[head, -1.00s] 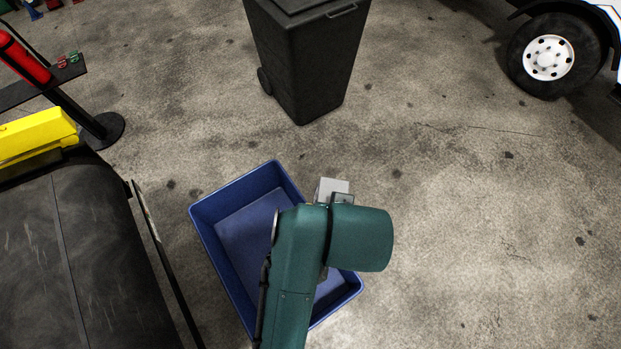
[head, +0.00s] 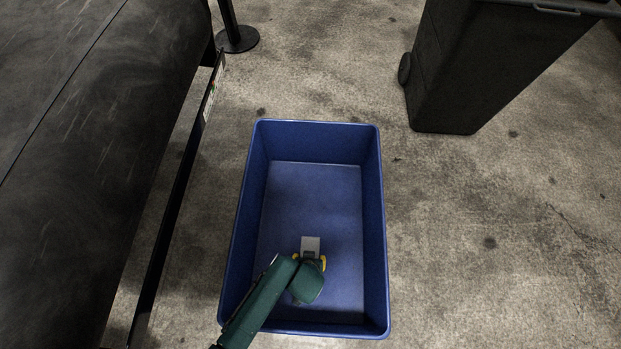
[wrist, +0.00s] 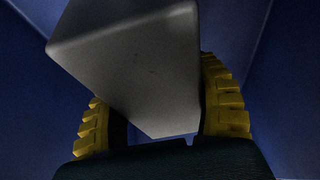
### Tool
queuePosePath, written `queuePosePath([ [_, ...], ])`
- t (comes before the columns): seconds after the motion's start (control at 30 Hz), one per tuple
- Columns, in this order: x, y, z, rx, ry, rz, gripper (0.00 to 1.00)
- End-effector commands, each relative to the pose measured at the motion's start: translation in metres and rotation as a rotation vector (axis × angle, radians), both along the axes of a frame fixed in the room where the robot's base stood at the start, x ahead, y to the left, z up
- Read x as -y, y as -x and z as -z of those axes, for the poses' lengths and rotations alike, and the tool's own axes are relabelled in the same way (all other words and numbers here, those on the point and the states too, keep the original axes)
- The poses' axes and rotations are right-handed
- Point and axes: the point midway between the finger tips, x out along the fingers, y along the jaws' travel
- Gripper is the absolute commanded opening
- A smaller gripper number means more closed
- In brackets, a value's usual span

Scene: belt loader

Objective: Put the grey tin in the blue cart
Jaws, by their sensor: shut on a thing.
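The blue cart (head: 374,210) stands on the floor in the middle of the head view, open at the top, with its floor bare around my arm. My gripper (head: 310,262) is over the near half of the cart, within its rim in the picture. The grey tin (head: 311,244) shows as a small pale block at the gripper's tip. In the wrist view the tin (wrist: 135,65) is large and tilted, between the two yellow ribbed fingers of my gripper (wrist: 160,115), with blue walls around it. I cannot tell whether the tin touches the cart floor.
A black conveyor belt (head: 90,140) with a side rail runs along the left of the cart. A dark wheeled bin (head: 480,70) stands at the upper right. A post base (head: 237,40) is at the top. The concrete floor right of the cart is clear.

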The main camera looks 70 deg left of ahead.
Motion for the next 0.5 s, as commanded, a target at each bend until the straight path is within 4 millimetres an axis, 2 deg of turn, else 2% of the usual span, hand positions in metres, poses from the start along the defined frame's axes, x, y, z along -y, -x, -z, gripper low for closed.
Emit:
queuePosePath([
  [0.3, 0.0, 0.004, 0.065, 0.006, 0.002, -0.019, 0.23],
  [0.5, -0.001, 0.004, 0.088, 0.008, 0.001, -0.018, 0.23],
])
